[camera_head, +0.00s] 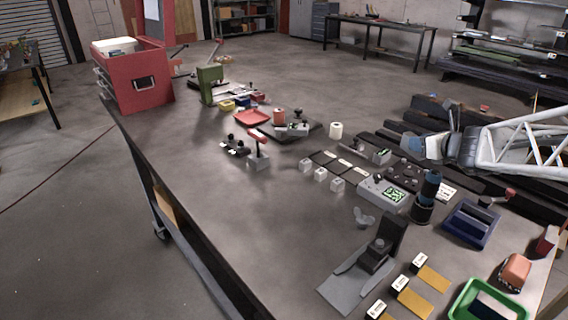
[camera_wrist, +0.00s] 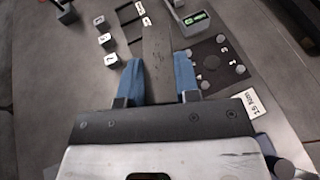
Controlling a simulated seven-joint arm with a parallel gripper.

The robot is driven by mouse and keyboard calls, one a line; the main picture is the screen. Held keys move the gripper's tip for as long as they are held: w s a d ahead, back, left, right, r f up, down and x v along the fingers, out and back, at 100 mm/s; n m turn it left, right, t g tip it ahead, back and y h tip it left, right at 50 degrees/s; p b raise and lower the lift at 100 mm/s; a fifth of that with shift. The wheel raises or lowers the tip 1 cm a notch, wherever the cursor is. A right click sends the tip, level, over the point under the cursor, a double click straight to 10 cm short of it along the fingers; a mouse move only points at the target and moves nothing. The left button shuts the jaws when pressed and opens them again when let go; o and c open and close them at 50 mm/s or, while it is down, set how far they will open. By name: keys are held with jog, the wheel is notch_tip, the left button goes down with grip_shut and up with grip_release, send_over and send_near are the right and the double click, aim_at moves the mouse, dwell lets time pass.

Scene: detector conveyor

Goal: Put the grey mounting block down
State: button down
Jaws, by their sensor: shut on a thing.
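My gripper (camera_wrist: 159,80) has two blue fingers closed on the sides of a grey mounting block (camera_wrist: 158,50). The block looks long and flat and points away from the wrist, with faint marks on its face. In the head view my gripper (camera_head: 420,147) is above the right side of the bench, over the dark plate with round discs (camera_head: 404,175). The block is hard to make out there. In the wrist view the block hides part of the bench between the labelled cubes and that plate.
A grey instrument with a green display (camera_head: 383,194) and small white cubes (camera_head: 321,174) stand near the gripper. A dark blue cylinder (camera_head: 428,190), a blue fixture (camera_head: 470,222) and a black stand (camera_head: 383,245) are nearer the front. The bench's left-middle (camera_head: 210,185) is clear.

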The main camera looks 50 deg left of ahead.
jog(key=s+a+f+n+g, duration=0.2)
jog(key=s+a+f+g, duration=0.1)
jog(key=s, duration=0.5)
jog(key=s+a+f+n+g, duration=0.3)
jog(key=s+a+f, duration=0.2)
jog(key=s+a, duration=0.2)
jog(key=s+a+f+n+g, duration=0.3)
jog(key=s+a, duration=0.2)
jog(key=s, duration=0.6)
jog(key=shift+s+a+f+g, duration=0.2)
jog(key=shift+a+f+g, duration=0.1)
jog(key=shift+a+f, duration=0.1)
jog(key=shift+w, duration=0.1)
send_over(300, 182)
jog(key=shift+a+f, duration=0.1)
jog(key=shift+f, duration=0.6)
jog(key=shift+f, duration=0.1)
jog(key=shift+f, duration=1.7)
jog(key=shift+f, duration=0.1)
